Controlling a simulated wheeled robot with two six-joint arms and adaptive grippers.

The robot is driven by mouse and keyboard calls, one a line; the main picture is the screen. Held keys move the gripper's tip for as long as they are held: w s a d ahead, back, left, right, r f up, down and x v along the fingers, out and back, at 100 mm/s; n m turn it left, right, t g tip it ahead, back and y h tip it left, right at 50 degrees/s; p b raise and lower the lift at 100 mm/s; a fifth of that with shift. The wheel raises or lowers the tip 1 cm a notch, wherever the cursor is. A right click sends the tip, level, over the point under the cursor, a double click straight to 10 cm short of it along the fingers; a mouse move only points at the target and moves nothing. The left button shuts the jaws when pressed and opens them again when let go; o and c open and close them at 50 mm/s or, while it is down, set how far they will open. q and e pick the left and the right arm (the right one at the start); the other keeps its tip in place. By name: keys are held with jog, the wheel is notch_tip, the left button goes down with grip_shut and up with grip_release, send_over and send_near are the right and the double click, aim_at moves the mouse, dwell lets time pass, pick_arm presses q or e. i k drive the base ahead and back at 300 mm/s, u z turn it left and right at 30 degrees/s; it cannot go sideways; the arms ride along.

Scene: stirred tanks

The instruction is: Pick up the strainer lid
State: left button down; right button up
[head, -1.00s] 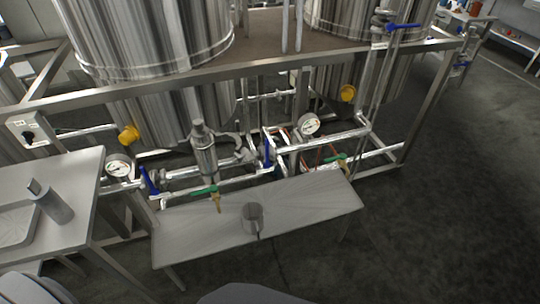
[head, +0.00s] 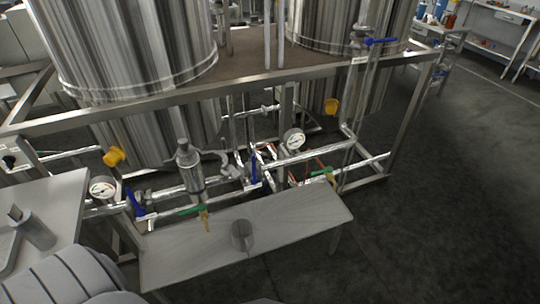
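A grey metal strainer (head: 190,172) stands upright in the pipework behind the low bench. A narrower capped piece (head: 185,149) sits on its top and looks like the strainer lid, though I cannot tell for sure at this size. A small open metal cup (head: 242,236) stands on the low bench (head: 300,217). A grey cylinder with a tab on top (head: 37,231) stands on the left table (head: 62,190). Neither of my grippers is in view. Only a pale rounded part of my own arm shows at the bottom left.
Two large steel tanks (head: 125,45) stand on a metal frame (head: 240,76) behind the bench. Pipes, gauges (head: 293,139), and blue and green valve handles (head: 190,210) lie just behind the bench. The dark floor (head: 440,200) at right is clear.

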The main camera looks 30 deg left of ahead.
aim_at(187, 157)
jog(key=z, duration=0.35)
jog(key=i, duration=1.1)
jog(key=u, duration=2.65)
